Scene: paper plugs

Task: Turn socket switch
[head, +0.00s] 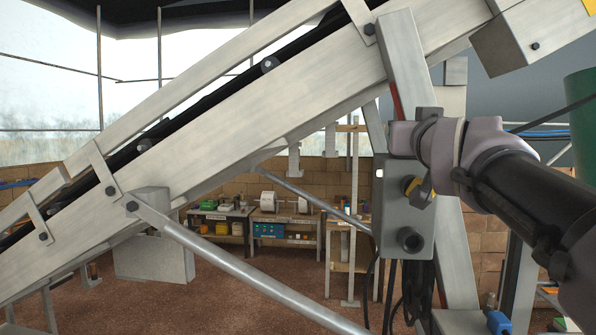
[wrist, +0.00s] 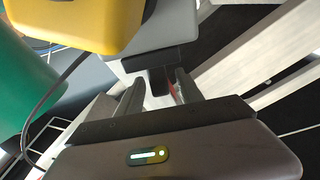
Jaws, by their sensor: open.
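A grey socket box (head: 404,218) is fixed to the sloping grey leg of the conveyor in the head view. A dark and yellow switch knob (head: 412,187) sits on its upper part, partly close to my arm in the picture. A round dark socket (head: 410,240) sits below it.
The conveyor (head: 240,120) slopes across the head view, with a diagonal brace (head: 240,272) below. Black cables hang under the socket box. A green cylinder (head: 580,115) stands at right. A yellow housing (wrist: 75,22) fills the wrist view's upper left. Shelves (head: 265,225) stand behind.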

